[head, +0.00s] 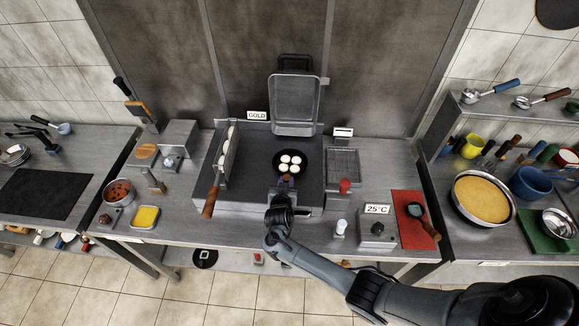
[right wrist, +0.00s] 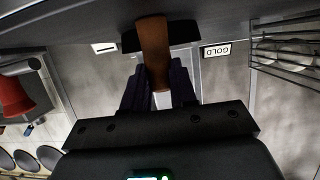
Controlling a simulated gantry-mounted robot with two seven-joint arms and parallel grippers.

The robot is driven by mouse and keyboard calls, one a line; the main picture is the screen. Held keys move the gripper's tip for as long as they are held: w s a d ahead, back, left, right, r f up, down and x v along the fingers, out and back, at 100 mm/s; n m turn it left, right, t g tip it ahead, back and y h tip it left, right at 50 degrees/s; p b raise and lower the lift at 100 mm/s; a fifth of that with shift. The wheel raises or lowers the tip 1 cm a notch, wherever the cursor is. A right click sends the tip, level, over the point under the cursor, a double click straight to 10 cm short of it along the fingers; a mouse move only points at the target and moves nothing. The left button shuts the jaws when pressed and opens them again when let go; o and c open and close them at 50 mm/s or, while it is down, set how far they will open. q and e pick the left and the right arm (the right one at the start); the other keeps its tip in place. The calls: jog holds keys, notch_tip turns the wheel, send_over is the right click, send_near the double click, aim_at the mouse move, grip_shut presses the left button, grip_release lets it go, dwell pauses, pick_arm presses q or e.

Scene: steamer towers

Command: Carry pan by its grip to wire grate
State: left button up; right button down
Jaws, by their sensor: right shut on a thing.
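The black pan (head: 277,165) holds several round white pieces and is over the dark grey cooking unit at the middle of the counter; I cannot tell whether it touches it. My right gripper (head: 286,182) is shut on the pan's grip, on the pan's near side. In the right wrist view the brown grip (right wrist: 153,50) is between the fingers (right wrist: 158,90), with a dark edge of the pan behind it. The wire grate (head: 343,166) lies just right of the pan and looks empty. My left gripper is not in view.
An upright wire rack (head: 229,152) with a brown handle stands left of the pan. A raised tray-like lid (head: 295,103) stands behind. A red shaker (head: 345,186) is at the grate's near edge. A red board (head: 410,222) and a 25°C box (head: 377,232) lie further right.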

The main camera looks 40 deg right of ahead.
jog(key=shift+r+p, duration=0.75)
jog(key=shift+r, duration=0.3)
jog(key=shift+r+p, duration=0.4)
jog(key=shift+r, duration=0.05)
